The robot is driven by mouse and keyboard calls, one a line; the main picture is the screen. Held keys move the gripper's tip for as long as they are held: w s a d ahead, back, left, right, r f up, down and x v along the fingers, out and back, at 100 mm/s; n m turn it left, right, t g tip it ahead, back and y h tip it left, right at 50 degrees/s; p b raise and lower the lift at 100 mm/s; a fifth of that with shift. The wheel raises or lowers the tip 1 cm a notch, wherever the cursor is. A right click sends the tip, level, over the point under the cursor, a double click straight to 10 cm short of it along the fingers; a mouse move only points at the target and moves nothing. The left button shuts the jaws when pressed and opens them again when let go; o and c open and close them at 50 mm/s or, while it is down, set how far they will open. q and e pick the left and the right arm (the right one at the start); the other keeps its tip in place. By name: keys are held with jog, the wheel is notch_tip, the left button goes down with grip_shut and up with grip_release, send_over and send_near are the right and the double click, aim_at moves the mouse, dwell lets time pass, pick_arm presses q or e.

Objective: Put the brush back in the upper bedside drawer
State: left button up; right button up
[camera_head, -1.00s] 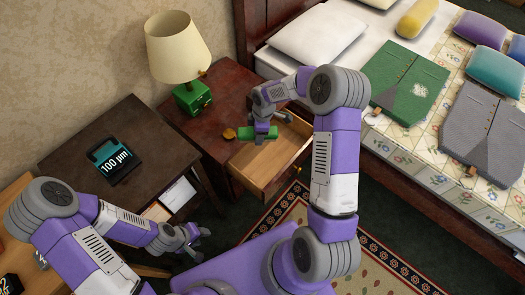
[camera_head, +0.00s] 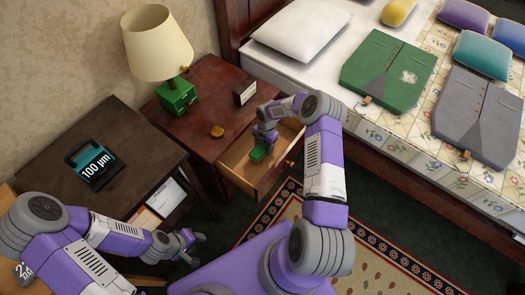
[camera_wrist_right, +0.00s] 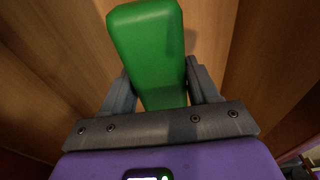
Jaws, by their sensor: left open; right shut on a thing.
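The green brush (camera_head: 258,153) is in my right gripper (camera_head: 264,142), which is shut on it. In the right wrist view the brush (camera_wrist_right: 148,50) shows as a smooth green block between the two fingers (camera_wrist_right: 160,95). The brush and gripper are down inside the open upper drawer (camera_head: 240,186) of the bedside cabinet (camera_head: 185,128). I cannot tell whether the brush touches the drawer floor. Wooden drawer surfaces fill the wrist view around it. My left gripper (camera_head: 190,243) is open and empty, low beside the dark side table.
On the cabinet top stand a lamp with a green base (camera_head: 178,98), a small sign (camera_head: 245,92) and a round brass-coloured object (camera_head: 217,131). The dark table (camera_head: 55,165) holds a "100 µm" box (camera_head: 92,166). The bed (camera_head: 420,130) is to the right.

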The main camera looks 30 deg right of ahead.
aim_at(264, 150)
jog(key=shift+f+b, duration=0.55)
jog(key=shift+f, duration=1.35)
jog(key=shift+f, duration=0.1)
jog(key=o, duration=0.9)
jog(key=shift+o, duration=0.2)
jog(key=r+p, duration=0.1)
jog(key=r, duration=0.3)
jog(key=d+r+p, duration=0.1)
jog(key=r, duration=0.3)
jog(key=r+p, duration=0.1)
jog(key=r, duration=0.3)
jog(key=shift+w+d+r+p, duration=0.1)
jog(key=shift+w+d+p, duration=0.05)
jog(key=shift+w+p, duration=0.2)
